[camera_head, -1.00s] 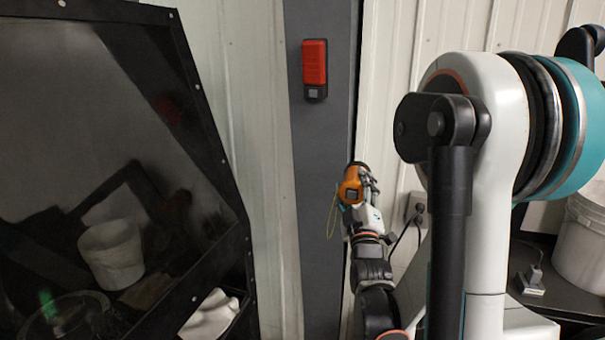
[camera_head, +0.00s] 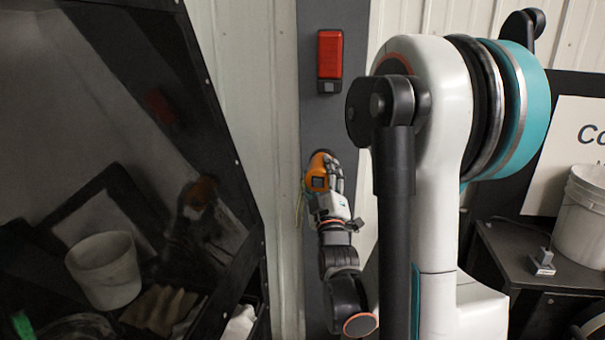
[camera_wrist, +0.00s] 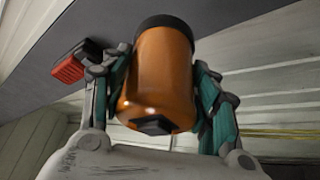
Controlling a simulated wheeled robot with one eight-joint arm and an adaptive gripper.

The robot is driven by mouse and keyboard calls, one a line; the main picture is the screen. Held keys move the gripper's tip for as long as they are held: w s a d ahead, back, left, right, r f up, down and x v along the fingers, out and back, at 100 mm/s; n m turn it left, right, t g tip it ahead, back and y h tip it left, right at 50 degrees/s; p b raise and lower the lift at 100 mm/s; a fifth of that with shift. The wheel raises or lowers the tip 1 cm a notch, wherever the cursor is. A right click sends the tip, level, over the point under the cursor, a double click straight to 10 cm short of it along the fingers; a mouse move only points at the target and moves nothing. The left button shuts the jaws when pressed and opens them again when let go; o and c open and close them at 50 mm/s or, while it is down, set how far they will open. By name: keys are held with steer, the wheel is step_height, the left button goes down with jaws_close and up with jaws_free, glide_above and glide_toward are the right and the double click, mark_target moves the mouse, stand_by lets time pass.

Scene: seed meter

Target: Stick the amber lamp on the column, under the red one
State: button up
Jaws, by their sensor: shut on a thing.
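The amber lamp (camera_head: 317,178) is held in my gripper (camera_head: 327,172), in front of the grey column (camera_head: 335,125). In the wrist view the amber lamp (camera_wrist: 160,80) is a rounded orange body with a dark base at its top, between both fingers of my gripper (camera_wrist: 160,85). The base is close to the column (camera_wrist: 230,30); I cannot tell if it touches. The red lamp (camera_head: 330,55) is fixed on the column above the amber one. It also shows in the wrist view (camera_wrist: 70,68), left of the amber lamp.
A dark glossy panel (camera_head: 110,130) with a black frame stands left of the column, showing a white bucket (camera_head: 105,270). At the right a bucket (camera_head: 580,220) and a small grey device (camera_head: 542,262) sit on a dark bench (camera_head: 510,245). The column is bare between the lamps.

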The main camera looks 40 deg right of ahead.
steer(key=shift+w, duration=0.15)
steer(key=shift+w+d+r, duration=0.1)
steer(key=shift+d+r, duration=0.1)
steer(key=shift+d, duration=0.45)
steer(key=shift+w+d+p, duration=0.45)
steer(key=shift+w, duration=0.15)
steer(key=shift+w+d+r+p, duration=0.2)
steer(key=shift+w+d+p, duration=0.2)
steer(key=shift+w+d, duration=0.55)
steer(key=shift+w+d+r+p, duration=0.2)
steer(key=shift+w+d+p, duration=0.15)
steer(key=shift+w+d, duration=0.6)
steer(key=shift+d, duration=0.35)
steer(key=o, duration=1.1)
steer(key=shift+o, duration=0.2)
